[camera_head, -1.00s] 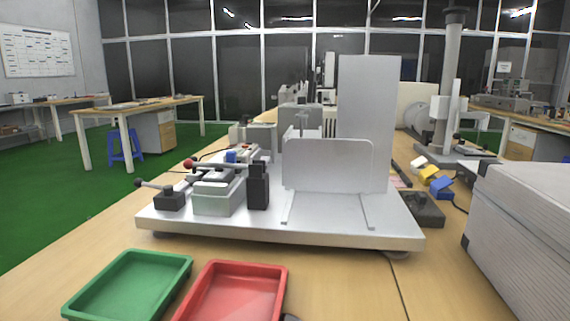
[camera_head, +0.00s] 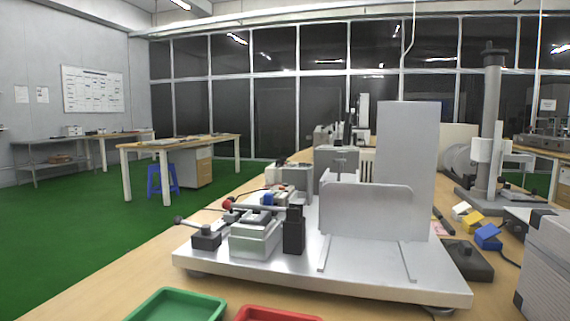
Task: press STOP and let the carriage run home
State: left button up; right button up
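A test machine stands on a light metal base plate (camera_head: 300,274) on the wooden bench. A clear or pale guard panel (camera_head: 366,211) stands on the plate in front of a tall grey upright plate (camera_head: 405,150). To the left is a grey clamp block (camera_head: 255,238) with a lever ending in a red knob (camera_head: 228,205), and a black block (camera_head: 293,230) beside it. A small blue part (camera_head: 268,199) sits behind. I cannot make out a STOP button or tell which part is the carriage. Neither of my grippers is in view.
A green tray (camera_head: 178,302) and a red tray (camera_head: 275,313) lie at the bench's front edge. A grey case (camera_head: 548,265) stands at the right. Yellow (camera_head: 473,221) and blue (camera_head: 488,236) pieces and a dark box (camera_head: 466,260) lie right of the machine.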

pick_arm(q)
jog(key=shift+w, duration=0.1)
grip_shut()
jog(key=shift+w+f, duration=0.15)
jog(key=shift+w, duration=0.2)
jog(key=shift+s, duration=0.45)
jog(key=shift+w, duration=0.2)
